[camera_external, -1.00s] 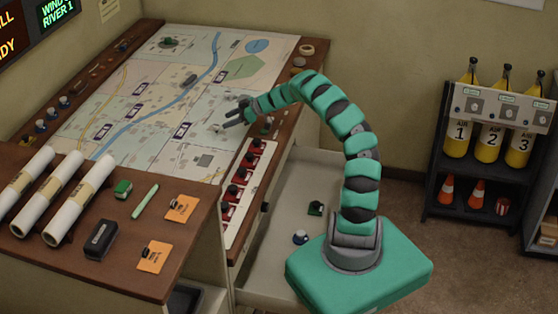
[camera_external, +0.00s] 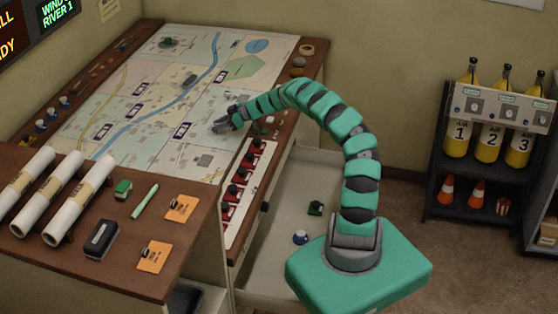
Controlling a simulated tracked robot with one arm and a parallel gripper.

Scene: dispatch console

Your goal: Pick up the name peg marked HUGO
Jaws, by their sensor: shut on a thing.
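My gripper (camera_external: 222,127) is low over the right part of the map (camera_external: 165,150), left of the rack of red pieces. Its fingers are shut on a small grey thing that they mostly hide. This may be a name peg, but no name can be read on it. Whether it still touches the map cannot be told. Several small pegs with round heads stand elsewhere, such as the blue and white ones (camera_external: 41,126) at the left edge. Their names are too small to read, so I cannot tell which is HUGO.
Dark tags (camera_external: 182,130) lie on the map. Rolled charts (camera_external: 78,200) lie at the front left.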

